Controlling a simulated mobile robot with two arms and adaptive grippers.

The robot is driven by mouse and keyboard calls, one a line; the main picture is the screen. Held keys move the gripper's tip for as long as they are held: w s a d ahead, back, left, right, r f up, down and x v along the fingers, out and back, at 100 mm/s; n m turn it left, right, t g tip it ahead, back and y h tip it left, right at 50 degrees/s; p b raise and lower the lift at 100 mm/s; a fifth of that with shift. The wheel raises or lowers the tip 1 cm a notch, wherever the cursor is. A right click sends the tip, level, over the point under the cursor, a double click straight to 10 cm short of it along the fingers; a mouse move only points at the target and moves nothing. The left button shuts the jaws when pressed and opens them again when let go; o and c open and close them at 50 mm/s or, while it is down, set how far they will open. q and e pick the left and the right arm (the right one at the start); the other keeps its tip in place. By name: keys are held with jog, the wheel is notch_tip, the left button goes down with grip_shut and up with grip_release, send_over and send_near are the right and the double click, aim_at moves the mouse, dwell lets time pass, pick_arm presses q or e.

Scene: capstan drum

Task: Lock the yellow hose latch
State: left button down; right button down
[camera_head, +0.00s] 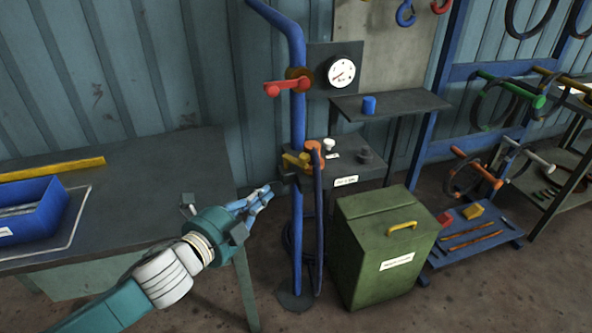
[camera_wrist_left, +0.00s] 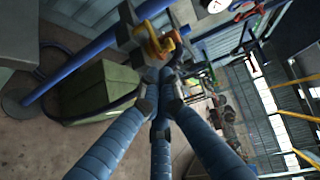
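The yellow hose latch (camera_head: 297,160) is on the blue standpipe (camera_head: 298,215), beside an orange fitting (camera_head: 314,153) where a dark hose joins. In the left wrist view the yellow latch (camera_wrist_left: 152,44) shows just beyond the fingertips. My left gripper (camera_head: 266,193) is to the left of the pipe and lower than the latch, apart from it. Its blue fingers point toward the pipe. In the left wrist view its fingertips (camera_wrist_left: 160,90) come close together with nothing seen between them; whether they are shut is unclear. My right gripper is not in view.
A red-handled valve (camera_head: 288,88) and a gauge (camera_head: 341,71) sit above the latch. A green box (camera_head: 386,245) stands right of the pipe. A dark workbench (camera_head: 150,180) with a blue bin (camera_head: 32,208) is at left. A small shelf (camera_head: 392,104) is behind.

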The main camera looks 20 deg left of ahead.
pick_arm(q)
jog(key=r, duration=0.1)
jog(key=p, duration=0.2)
send_near(303, 160)
jog(key=x, duration=0.4)
jog(key=f+x, duration=0.1)
jog(key=x, duration=0.2)
jog(key=shift+a, duration=0.15)
jog(key=shift+w+d+r+p, duration=0.25)
jog(key=shift+w+p, duration=0.2)
jog(key=shift+p, duration=0.05)
jog(key=shift+s, duration=0.1)
jog(key=shift+r, duration=0.15)
